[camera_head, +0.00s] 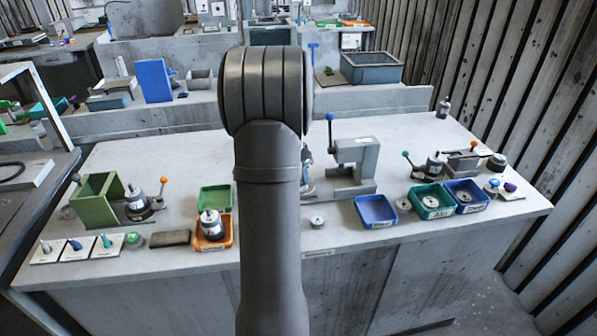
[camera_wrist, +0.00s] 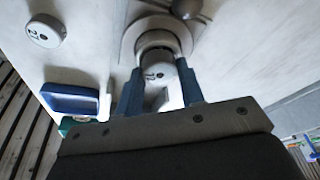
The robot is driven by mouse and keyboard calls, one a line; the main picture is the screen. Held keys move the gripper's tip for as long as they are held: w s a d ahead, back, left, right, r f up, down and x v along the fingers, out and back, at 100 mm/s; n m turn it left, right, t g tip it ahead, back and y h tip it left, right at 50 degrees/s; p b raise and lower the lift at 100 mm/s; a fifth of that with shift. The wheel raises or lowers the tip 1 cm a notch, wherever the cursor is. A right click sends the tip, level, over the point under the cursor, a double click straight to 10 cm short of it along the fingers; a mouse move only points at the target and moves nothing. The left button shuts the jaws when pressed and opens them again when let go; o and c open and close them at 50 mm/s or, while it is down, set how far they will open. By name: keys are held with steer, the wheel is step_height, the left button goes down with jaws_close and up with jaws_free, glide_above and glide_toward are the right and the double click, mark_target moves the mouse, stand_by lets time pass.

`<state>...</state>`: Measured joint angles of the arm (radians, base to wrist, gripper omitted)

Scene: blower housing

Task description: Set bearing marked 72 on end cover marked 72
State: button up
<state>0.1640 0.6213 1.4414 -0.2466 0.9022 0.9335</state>
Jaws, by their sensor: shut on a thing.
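In the wrist view my gripper (camera_wrist: 160,80) has two blue fingers, shut on a small grey-white round part (camera_wrist: 157,74) whose face reads like 72; I take it for the bearing. Just beyond it is a round metal seat with a ring (camera_wrist: 155,42); I cannot tell whether the part touches it. A pale disc (camera_wrist: 45,31), perhaps an end cover, lies on the bench at upper left; its mark looks like 27 or 21 and is not clear. In the head view my arm hides the gripper. A small disc (camera_head: 317,221) lies on the bench front.
A grey press (camera_head: 356,160) with a blue knob stands right of my arm. The blue tray (camera_head: 376,211) is empty. Green (camera_head: 431,201) and blue (camera_head: 466,196) trays to its right hold round parts. An orange tray (camera_head: 213,232) stands left of my arm.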

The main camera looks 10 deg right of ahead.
steer(key=shift+f, duration=0.25)
steer(key=o, duration=1.5)
steer(key=shift+r, duration=0.1)
steer(key=shift+r, duration=3.65)
step_height(320, 180, down, 8)
steer(key=shift+r, duration=0.25)
